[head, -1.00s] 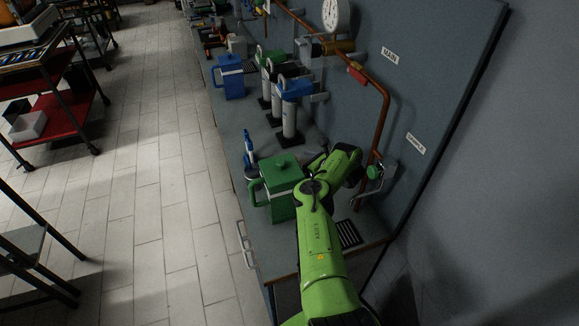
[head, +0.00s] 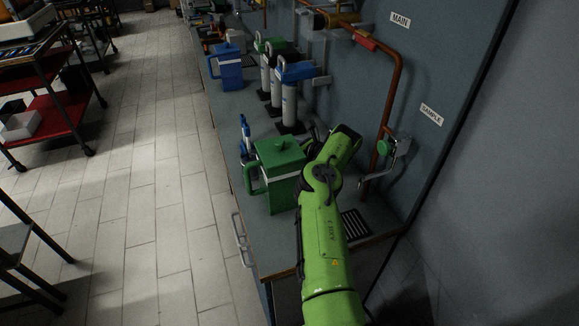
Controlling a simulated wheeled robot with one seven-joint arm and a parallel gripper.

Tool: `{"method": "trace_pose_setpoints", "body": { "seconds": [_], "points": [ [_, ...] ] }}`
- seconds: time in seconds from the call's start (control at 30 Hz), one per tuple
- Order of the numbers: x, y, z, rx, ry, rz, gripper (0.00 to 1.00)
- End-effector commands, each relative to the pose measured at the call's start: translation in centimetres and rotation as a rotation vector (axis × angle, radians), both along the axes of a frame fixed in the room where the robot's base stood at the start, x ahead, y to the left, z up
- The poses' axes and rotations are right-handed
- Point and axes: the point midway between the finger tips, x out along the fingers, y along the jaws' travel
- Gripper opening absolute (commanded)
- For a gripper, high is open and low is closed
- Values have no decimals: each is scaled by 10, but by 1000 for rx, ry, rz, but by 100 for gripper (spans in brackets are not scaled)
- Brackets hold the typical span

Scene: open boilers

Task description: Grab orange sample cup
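I cannot make out an orange sample cup for certain in the head view. My green arm reaches over the right part of the bench (head: 235,122), beside a green lidded jug (head: 281,183). My gripper (head: 314,132) is at the arm's far end, behind the jug's lid and mostly hidden by the arm. Only a small dark part shows, so its fingers and anything between them cannot be seen.
A blue jug (head: 229,70) and several upright cylinders, one with a blue top (head: 289,100), stand further back. A sample tap (head: 387,150) juts from the wall panel above a black drain grate (head: 356,225). Open floor (head: 150,190) lies left of the bench.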

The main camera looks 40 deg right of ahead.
Motion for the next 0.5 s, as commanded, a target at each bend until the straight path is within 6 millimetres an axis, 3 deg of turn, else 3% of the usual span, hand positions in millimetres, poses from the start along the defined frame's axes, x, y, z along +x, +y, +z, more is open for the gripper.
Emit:
{"method": "trace_pose_setpoints", "body": {
  "seconds": [0.2,0.43,0.5],
  "points": [
    [14,3,1,0,-3,-1,95],
    [15,3,0,-2,-1,-2,95],
    [15,3,0,-2,-1,-2,84]
  ]
}}
